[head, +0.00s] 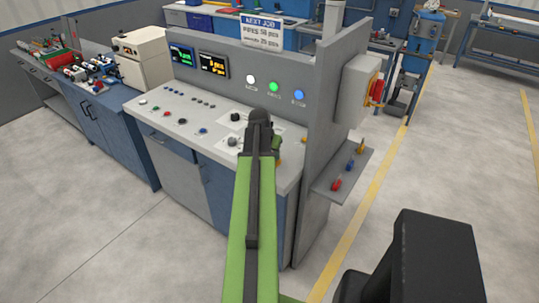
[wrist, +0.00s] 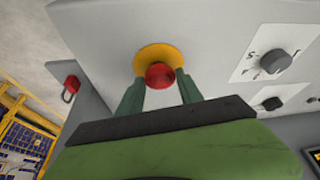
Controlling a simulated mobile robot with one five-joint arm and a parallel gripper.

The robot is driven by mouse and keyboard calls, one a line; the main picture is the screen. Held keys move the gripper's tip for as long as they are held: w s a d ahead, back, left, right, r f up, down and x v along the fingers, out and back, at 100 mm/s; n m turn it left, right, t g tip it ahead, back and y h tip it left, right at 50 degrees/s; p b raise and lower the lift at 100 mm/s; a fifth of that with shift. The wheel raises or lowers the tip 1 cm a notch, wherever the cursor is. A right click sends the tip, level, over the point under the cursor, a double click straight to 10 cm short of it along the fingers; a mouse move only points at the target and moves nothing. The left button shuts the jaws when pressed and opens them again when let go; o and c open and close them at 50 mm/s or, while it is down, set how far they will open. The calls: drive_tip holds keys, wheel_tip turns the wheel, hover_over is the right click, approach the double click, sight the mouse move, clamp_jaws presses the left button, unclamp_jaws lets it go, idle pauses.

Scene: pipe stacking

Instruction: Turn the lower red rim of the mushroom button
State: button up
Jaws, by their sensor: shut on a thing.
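The red mushroom button (wrist: 159,76) sits on a round yellow plate (wrist: 150,54) on the grey console panel, seen in the wrist view. My gripper (wrist: 160,88) has its two green fingers on either side of the button, shut on its red rim. In the head view my green arm reaches over the right end of the console, and my gripper (head: 268,138) covers the button there.
A black rotary knob (wrist: 275,61) on a white dial plate is beside the button, with another dark knob (wrist: 272,103) near it. A red padlock (wrist: 71,86) hangs at the left. In the head view a tall grey side panel (head: 322,115) stands close right of my arm.

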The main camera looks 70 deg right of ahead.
drive_tip(key=shift+w, duration=0.1)
drive_tip(key=o, duration=1.3)
drive_tip(key=shift+o, duration=0.4)
drive_tip(key=p+v, duration=1.6)
drive_tip(key=v, duration=0.1)
drive_tip(key=shift+r, duration=0.25)
